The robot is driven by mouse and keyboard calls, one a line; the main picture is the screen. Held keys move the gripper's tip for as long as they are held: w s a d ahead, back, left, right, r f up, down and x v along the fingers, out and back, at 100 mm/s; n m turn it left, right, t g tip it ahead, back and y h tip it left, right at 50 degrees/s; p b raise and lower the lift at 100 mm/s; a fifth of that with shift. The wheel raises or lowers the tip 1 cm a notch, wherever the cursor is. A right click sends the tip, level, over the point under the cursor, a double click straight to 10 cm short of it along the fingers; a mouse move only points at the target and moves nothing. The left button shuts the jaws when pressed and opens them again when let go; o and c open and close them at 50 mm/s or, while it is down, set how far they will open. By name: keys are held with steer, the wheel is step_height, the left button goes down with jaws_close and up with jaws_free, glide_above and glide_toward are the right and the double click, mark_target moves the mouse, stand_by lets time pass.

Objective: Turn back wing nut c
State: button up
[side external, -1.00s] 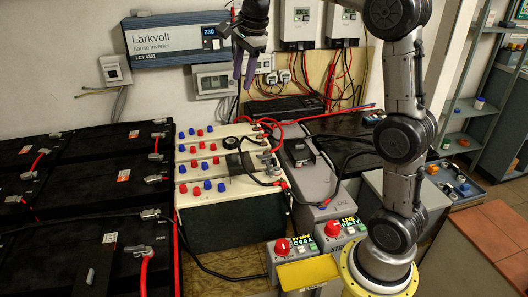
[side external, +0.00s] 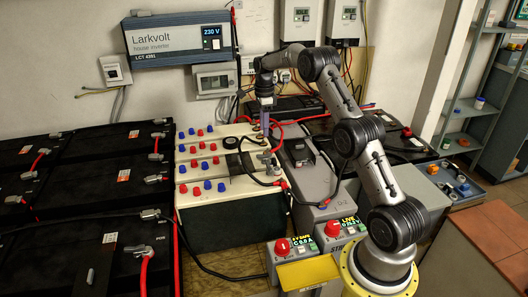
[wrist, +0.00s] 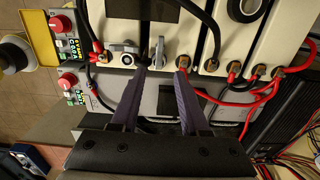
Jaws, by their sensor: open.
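Grey metal terminal fittings sit along the edge of the cream batteries. In the wrist view, one round-ended grey fitting (wrist: 125,54) is left of my gripper, and a narrow upright grey fitting (wrist: 158,52) lies just beyond the gap between the fingertips. I see no letters, so I cannot tell which is wing nut c. My gripper (wrist: 161,73) is open and empty, its two purple-grey fingers apart. In the side view, my gripper (side external: 262,130) points down over the far part of the batteries, behind the grey fittings (side external: 268,162). Whether the fingertips touch anything is unclear.
Black and red cables (wrist: 262,84) run from brass terminals right of my gripper. A grey battery (side external: 312,180) stands beside the cream ones (side external: 232,190). Two meter boxes with red knobs (side external: 282,247) and a yellow tray (side external: 308,272) are nearer the base.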

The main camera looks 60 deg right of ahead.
mark_target(266, 158)
step_height(266, 158, down, 11)
steer(key=shift+r, duration=0.1)
stand_by(0.3)
jaws_close()
